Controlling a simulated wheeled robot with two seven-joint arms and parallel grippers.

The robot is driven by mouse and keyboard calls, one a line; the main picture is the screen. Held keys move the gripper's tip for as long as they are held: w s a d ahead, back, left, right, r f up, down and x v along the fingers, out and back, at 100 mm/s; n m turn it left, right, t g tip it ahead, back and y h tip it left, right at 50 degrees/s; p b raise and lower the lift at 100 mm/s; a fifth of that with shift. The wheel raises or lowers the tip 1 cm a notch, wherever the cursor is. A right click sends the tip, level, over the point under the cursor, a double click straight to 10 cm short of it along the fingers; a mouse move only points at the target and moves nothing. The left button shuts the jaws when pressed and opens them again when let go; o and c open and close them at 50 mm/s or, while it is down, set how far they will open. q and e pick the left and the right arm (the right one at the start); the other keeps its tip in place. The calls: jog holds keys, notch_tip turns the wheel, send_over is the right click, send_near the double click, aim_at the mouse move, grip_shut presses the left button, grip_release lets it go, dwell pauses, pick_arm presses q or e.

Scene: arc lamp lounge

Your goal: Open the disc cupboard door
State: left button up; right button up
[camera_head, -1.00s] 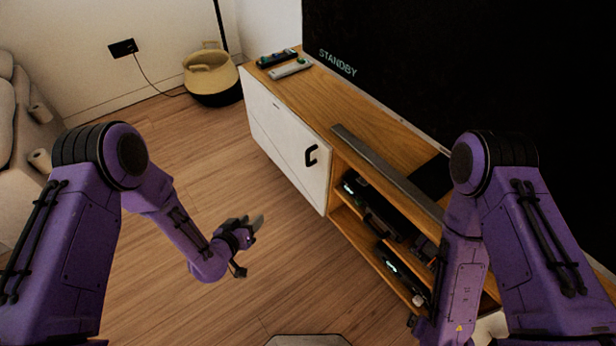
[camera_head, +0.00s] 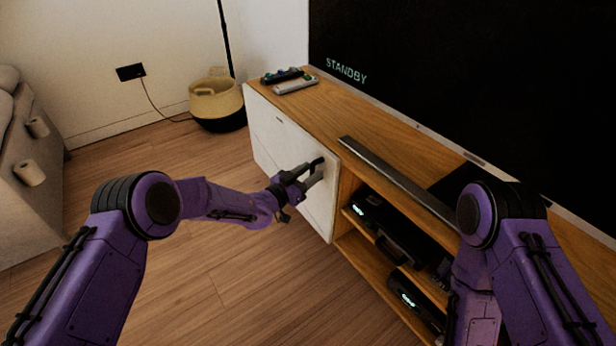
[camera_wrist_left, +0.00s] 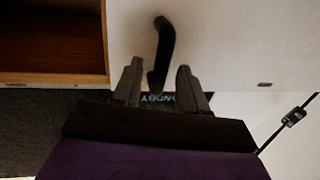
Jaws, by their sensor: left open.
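The disc cupboard door (camera_head: 279,143) is the white front at the left end of the wooden TV unit, and it looks shut. Its black handle (camera_wrist_left: 163,48) shows in the left wrist view as a curved bar, its lower end between the two fingers. My left gripper (camera_head: 318,171) is open at the door's right part, around or just in front of the handle. In the left wrist view the fingers (camera_wrist_left: 157,84) stand apart on either side of the handle's end; I cannot tell if they touch it. My right arm (camera_head: 500,240) is at the right, its gripper out of frame.
Open shelves with black devices (camera_head: 372,214) adjoin the door. A basket (camera_head: 216,103) stands at the back. The wooden floor (camera_head: 200,275) before the door is clear.

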pick_arm(q)
grip_shut()
jog(key=shift+a, duration=0.1)
